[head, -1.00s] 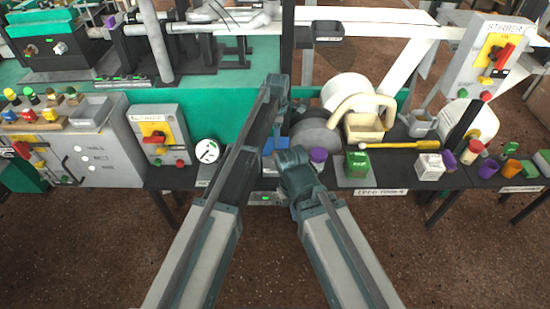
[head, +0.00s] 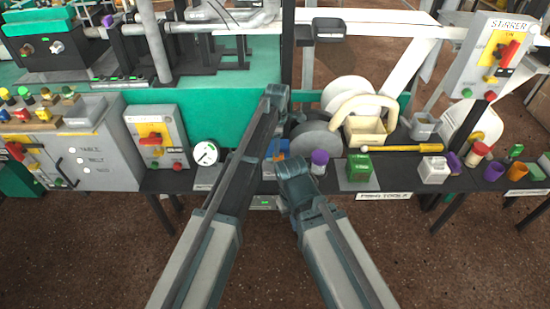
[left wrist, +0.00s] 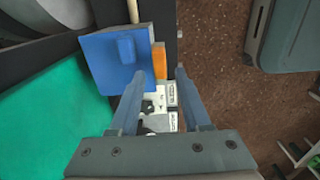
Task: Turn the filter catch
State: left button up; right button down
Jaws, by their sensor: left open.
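In the left wrist view a blue plate (left wrist: 108,58) with a raised blue block on its face stands by the left finger. An orange strip (left wrist: 159,61) shows at its right edge. Which of these parts is the filter catch I cannot tell. The blue part also shows in the head view (head: 277,148), small and partly hidden by my arms. My left gripper (left wrist: 160,76) is open, its fingers on either side of the orange strip's line, with nothing clearly held; whether a finger touches the plate is unclear.
A gauge (head: 206,153) and a grey switch box (head: 158,137) stand left. A grey disc (head: 315,139), purple-topped container (head: 319,161), green canister (head: 358,167) and yellow tool (head: 405,149) lie right on the dark bench. Brown floor is open in front.

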pick_arm(q)
jog(key=shift+f+b, duration=1.4)
jog(key=shift+f, duration=0.15)
grip_shut()
